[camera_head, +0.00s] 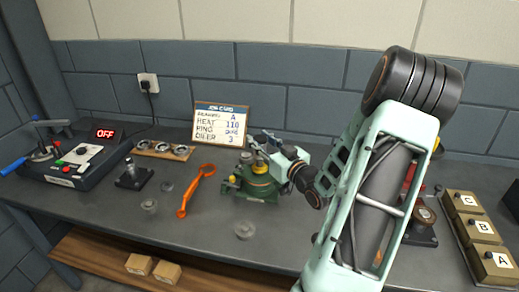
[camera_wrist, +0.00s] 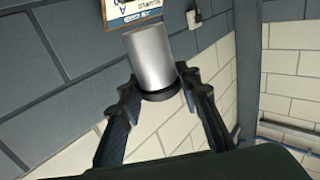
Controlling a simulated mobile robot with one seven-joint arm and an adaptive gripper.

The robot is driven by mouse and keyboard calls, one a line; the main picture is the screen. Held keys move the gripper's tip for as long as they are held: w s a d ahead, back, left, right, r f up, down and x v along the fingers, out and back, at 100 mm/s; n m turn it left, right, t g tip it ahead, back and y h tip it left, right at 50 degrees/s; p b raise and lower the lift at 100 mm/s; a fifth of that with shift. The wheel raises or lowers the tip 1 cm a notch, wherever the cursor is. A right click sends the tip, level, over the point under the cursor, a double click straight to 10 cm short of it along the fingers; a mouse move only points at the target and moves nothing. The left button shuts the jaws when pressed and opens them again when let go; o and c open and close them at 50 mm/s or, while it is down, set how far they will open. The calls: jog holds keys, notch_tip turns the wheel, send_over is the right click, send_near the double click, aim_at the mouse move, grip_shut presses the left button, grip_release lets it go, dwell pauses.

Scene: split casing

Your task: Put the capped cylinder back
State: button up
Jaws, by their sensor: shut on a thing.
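In the wrist view, a silver cylinder (camera_wrist: 150,58) with a dark cap or band (camera_wrist: 161,95) at its near end sits between the fingers of my gripper (camera_wrist: 158,84). The gripper is shut on it. The wrist view shows walls behind it and no support under it. In the head view, my gripper (camera_head: 264,142) is at the green casing (camera_head: 257,190), over or just behind its top. The cylinder cannot be made out clearly there. My gripper and wrist hide part of the casing's top and right side.
A job card (camera_head: 221,119) stands behind the casing. An orange wrench (camera_head: 196,190) and a clear dish (camera_head: 244,230) lie nearby. A wooden rack (camera_head: 163,150) and a control unit reading OFF (camera_head: 85,155) are left. Boxes marked A (camera_head: 496,263), B and C stand right.

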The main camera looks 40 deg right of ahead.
jog(key=shift+w+d+f, duration=0.1)
jog(key=shift+w+f, duration=0.1)
jog(key=shift+f, duration=0.4)
jog(key=shift+w+d+f, duration=0.15)
jog(key=shift+w+f, duration=0.1)
jog(key=shift+f, duration=0.35)
jog(key=shift+w+d+f, duration=0.1)
jog(key=shift+w+f, duration=0.1)
jog(key=shift+f, duration=0.75)
jog(key=shift+f+b, duration=0.2)
jog(key=shift+b, duration=0.1)
jog(key=o, duration=1.3)
jog(key=shift+r+p, duration=0.15)
jog(key=shift+p, duration=0.35)
